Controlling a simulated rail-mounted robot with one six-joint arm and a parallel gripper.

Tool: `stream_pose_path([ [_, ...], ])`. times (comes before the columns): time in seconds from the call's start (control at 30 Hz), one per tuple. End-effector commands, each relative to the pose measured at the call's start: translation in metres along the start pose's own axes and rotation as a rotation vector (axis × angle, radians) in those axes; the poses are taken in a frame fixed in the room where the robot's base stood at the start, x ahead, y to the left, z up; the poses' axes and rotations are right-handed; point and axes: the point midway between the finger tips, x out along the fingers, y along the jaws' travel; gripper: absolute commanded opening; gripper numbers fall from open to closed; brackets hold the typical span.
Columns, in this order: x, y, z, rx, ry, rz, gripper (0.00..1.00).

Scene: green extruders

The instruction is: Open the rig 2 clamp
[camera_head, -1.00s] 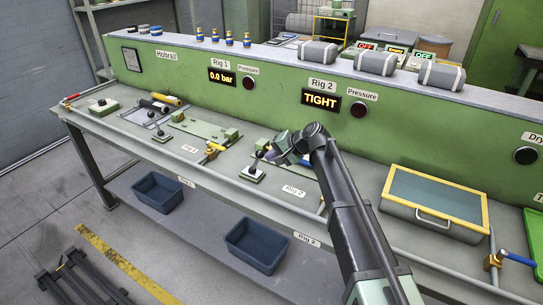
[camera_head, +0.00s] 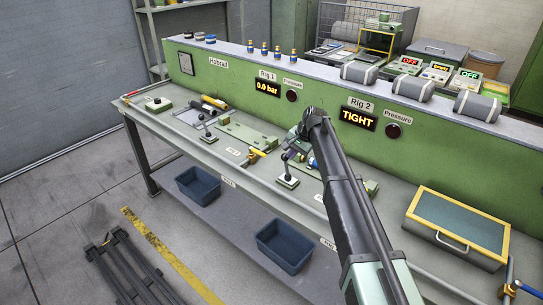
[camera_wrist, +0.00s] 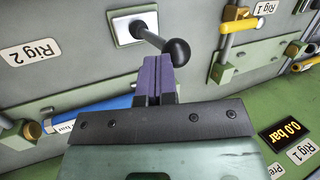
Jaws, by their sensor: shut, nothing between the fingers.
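The rig 2 clamp lever has a black ball knob (camera_head: 285,157) on a thin rod rising from a small white base (camera_head: 288,182). In the wrist view the knob (camera_wrist: 177,52) is just right of my fingertips, and its rod runs up-left to the white base (camera_wrist: 131,25). My gripper (camera_wrist: 155,62) has purple fingers shut together with nothing between them. The fingertips are close to the rod and knob; I cannot tell whether they touch. In the head view my gripper (camera_head: 294,152) is beside the knob, partly hidden by my arm. The rig 2 display (camera_head: 358,118) reads TIGHT.
A blue cylinder (camera_wrist: 100,112) lies partly behind my gripper. A green-lidded case (camera_head: 458,222) stands at right. Blue bins (camera_head: 284,246) sit on the lower shelf.

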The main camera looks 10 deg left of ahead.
Motion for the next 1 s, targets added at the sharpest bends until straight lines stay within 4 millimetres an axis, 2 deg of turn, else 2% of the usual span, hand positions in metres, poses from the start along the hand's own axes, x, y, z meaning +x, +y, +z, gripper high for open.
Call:
stream_pose_path([
  [0.4,0.010,-0.023,-0.005,0.000,0.000,0.002,0.00],
  [1.0,0.011,-0.026,-0.004,0.000,-0.001,0.001,0.00],
])
